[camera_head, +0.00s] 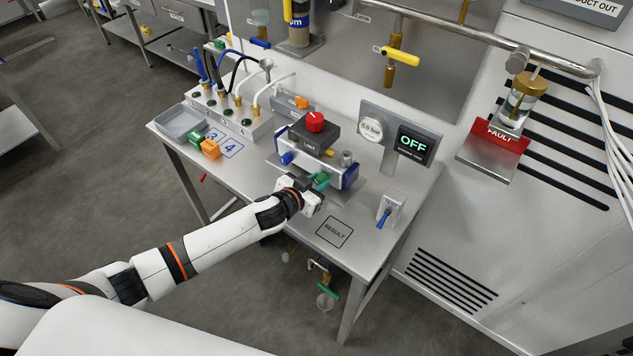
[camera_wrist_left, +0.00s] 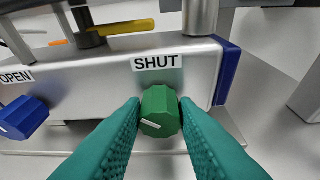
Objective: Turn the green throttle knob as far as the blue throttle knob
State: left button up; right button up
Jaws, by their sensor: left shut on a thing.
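The green throttle knob (camera_wrist_left: 160,112) is on the front of a metal block, under a label reading SHUT. In the head view my left gripper (camera_head: 318,185) is at the block's front. My right gripper is not in view.
A small box with a blue switch (camera_head: 387,212) and a RESULT mark (camera_head: 335,231) are to the right. A display reading OFF (camera_head: 413,146) stands behind.

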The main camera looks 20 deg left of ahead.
pick_arm(q)
jog(key=shift+d+f+m+y, duration=0.1)
jog(key=shift+m+y, duration=0.2)
jog(key=shift+m, duration=0.2)
jog(key=shift+s+d+f+m+t+y+b, duration=0.1)
jog(key=shift+m+t+y+b, duration=0.15)
jog(key=shift+m+y+b, duration=0.25)
jog(key=shift+f+m+t+y+b, duration=0.1)
jog(key=shift+m+t+y+b, duration=0.2)
jog(key=shift+m+b, duration=0.4)
jog(key=m+t+y+b, duration=0.1)
jog(key=m+b, duration=0.1)
jog(key=shift+m+b, duration=0.3)
jog(key=shift+m+y+b, duration=0.4)
jog(key=shift+m+b, duration=0.15)
jog(key=shift+m, duration=0.05)
jog(key=shift+r+t, duration=0.1)
jog(key=shift+t, duration=0.15)
jog(key=o, duration=1)
